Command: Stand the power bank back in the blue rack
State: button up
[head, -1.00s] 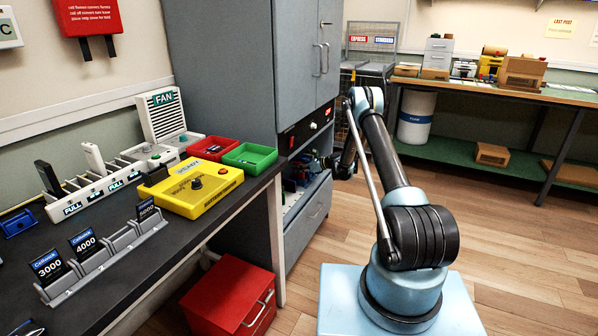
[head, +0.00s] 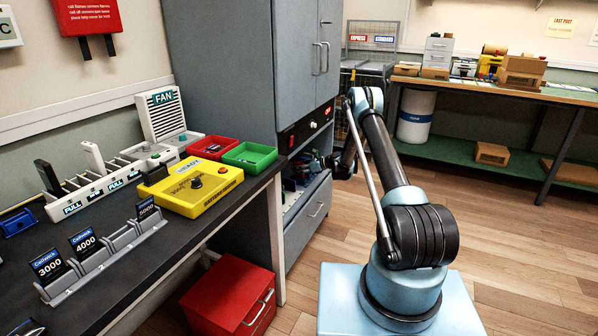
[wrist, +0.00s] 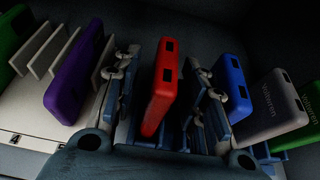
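In the wrist view a red power bank (wrist: 163,88) stands on edge, slightly tilted, between the two fingers of my gripper (wrist: 164,62). A thin dark gap shows on each side of it, so the fingers look open around it. Blue dividers of what looks like the blue rack (wrist: 263,151) show at lower right. I cannot tell whether the red power bank sits in a slot. In the head view my gripper reaches into the open drawer (head: 306,212) below the grey cabinet and is mostly hidden.
A purple power bank (wrist: 75,73) stands left of the fingers among white dividers (wrist: 57,52). A blue one (wrist: 234,88), a grey one (wrist: 276,105) and a green one (wrist: 298,131) stand close on the right. The cabinet (head: 225,70) rises above the drawer.

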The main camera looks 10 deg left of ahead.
jog(key=v, duration=1.1)
jog(key=s+d+r+n+h, duration=0.1)
jog(key=s+d+r+n, duration=0.3)
jog(key=r, duration=0.5)
jog(key=s+d+r+n+h, duration=0.15)
jog(key=s+r, duration=0.35)
jog(key=r, duration=0.5)
jog(key=s+d+r+n+g+h, duration=0.1)
jog(key=s+d+r+n+h, duration=0.15)
jog(key=s+r, duration=0.4)
jog(key=s+d+r+n+h, duration=0.1)
jog(key=s+d+r+n, duration=0.25)
jog(key=s, duration=0.65)
jog(key=s+d+r+n+h, duration=0.1)
jog(key=s+d+n+h, duration=0.15)
jog(key=s, duration=0.85)
jog(key=s+d+r+n+h, duration=0.1)
jog(key=s+d+n, duration=0.25)
jog(key=s, duration=0.65)
jog(key=s+d+f+n+h, duration=0.1)
jog(key=s+d+f+n, duration=0.1)
jog(key=s, duration=0.7)
jog(key=s+d+f+n+g+h, duration=0.1)
jog(key=s+d+f+n+h, duration=0.1)
jog(key=s+d+f, duration=0.3)
jog(key=shift+s+d+f+n, duration=0.35)
jog(key=shift+s+f, duration=0.4)
jog(key=shift+s, duration=1.6)
